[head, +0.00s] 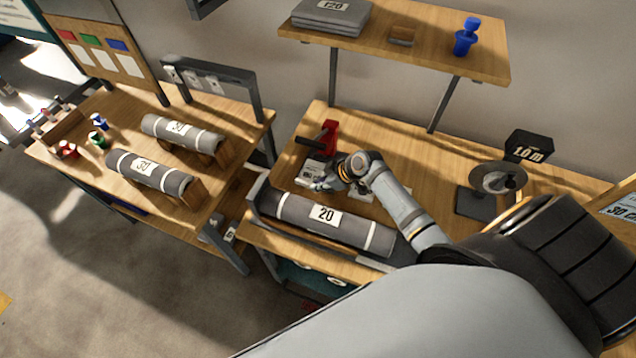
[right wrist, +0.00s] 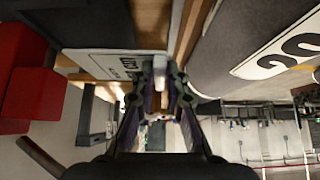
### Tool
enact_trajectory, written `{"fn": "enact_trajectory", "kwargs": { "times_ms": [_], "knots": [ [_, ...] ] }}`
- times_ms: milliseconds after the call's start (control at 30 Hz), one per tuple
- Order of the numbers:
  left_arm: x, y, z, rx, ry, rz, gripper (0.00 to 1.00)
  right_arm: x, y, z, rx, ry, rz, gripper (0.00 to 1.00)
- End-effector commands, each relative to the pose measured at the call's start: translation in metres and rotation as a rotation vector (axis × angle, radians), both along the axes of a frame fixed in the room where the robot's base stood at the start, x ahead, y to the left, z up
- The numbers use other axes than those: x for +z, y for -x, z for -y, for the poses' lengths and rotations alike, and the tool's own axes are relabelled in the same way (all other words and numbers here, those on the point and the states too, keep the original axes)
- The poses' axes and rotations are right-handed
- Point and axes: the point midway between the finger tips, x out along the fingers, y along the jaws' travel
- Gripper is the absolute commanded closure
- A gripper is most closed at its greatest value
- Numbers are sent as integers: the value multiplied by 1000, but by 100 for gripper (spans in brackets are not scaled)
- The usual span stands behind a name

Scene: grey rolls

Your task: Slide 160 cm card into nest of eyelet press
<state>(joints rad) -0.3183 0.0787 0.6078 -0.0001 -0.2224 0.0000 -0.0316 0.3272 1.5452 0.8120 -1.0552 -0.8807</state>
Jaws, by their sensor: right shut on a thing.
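The eyelet press, with a red body (head: 329,133) and a dark lever (head: 308,143), stands on the right-hand bench. In the right wrist view its red part (right wrist: 35,85) is at the left. A pale card with dark print (right wrist: 112,63) lies between the press and my fingers; its far edge is by the dark part of the press, and I cannot tell how deep in the nest it sits. My right gripper (head: 326,184) is at the front of the press. In the right wrist view the gripper (right wrist: 160,75) is shut at the card's edge. My left gripper is not in view.
A grey roll marked 20 (head: 325,214) lies in a cradle just in front of the press. A round-headed stand (head: 497,180) and a black 1.0 m block (head: 528,146) are to the right. The left bench holds two rolls marked 30 (head: 150,172). A shelf (head: 430,45) hangs above.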

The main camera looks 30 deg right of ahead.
Motion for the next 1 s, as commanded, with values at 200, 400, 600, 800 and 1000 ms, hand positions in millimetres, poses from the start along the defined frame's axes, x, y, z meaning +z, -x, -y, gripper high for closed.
{"fn": "enact_trajectory", "kwargs": {
  "times_ms": [200,400,600,800,1000],
  "knots": [
    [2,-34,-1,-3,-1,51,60,-6,0,0,-15,23,8,100],
    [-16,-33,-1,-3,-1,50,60,-22,-5,5,-15,24,9,100],
    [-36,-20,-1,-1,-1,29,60,-40,-10,11,-13,23,8,100],
    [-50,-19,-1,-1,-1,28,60,-54,-13,14,-13,23,8,100],
    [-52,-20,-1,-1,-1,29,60,-57,-13,14,-15,23,8,100]
  ]
}}
